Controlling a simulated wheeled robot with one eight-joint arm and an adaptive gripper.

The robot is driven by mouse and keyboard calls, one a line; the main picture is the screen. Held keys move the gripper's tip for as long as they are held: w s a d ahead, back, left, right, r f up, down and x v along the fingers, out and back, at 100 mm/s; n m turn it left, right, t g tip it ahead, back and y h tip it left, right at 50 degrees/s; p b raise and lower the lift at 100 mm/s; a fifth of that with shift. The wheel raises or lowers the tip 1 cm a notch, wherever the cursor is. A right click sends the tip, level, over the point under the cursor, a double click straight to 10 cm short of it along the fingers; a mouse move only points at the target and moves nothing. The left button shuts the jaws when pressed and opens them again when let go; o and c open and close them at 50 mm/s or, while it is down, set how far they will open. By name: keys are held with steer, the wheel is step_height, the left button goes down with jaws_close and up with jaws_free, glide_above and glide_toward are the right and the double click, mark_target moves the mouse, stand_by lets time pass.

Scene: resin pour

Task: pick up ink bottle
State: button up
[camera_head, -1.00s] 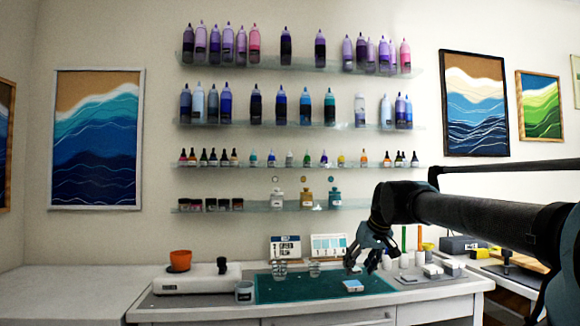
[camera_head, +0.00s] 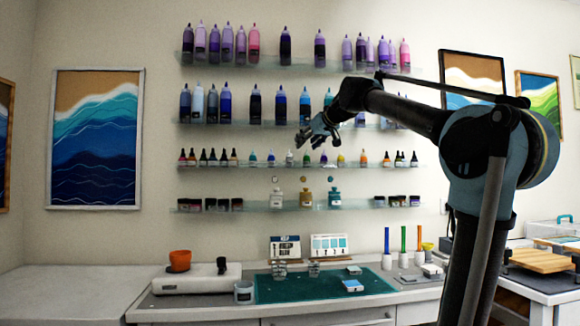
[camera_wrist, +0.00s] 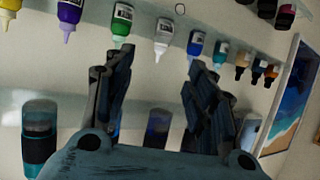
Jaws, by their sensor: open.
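Small ink bottles stand in a row on the third glass shelf (camera_head: 240,167). Among them are a white bottle (camera_head: 289,159), a green one and a blue one; which is meant cannot be told. My gripper (camera_head: 311,141) is raised in front of the shelf wall, near the green and white bottles. In the wrist view, upside down, the open gripper (camera_wrist: 158,65) has the white bottle (camera_wrist: 163,38) beyond the gap between its fingers. The green bottle (camera_wrist: 121,25) is beyond the left finger and the blue bottle (camera_wrist: 195,48) beyond the right. Nothing is held.
Larger bottles fill the shelves above, including a dark blue one (camera_head: 305,106). Jars and three stoppered bottles (camera_head: 277,199) stand on the shelf below. The workbench has a green mat (camera_head: 300,289), cups, an orange pot (camera_head: 180,260) and a white scale-like device (camera_head: 197,277).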

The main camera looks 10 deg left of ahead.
mark_target(291, 158)
steer(key=x, duration=1)
steer(key=shift+w+a+f, duration=0.1)
steer(key=shift+w+f, duration=0.05)
steer(key=shift+f, duration=0.1)
steer(key=shift+x, duration=2.8)
steer(key=shift+f, duration=0.2)
steer(key=c, duration=1.1)
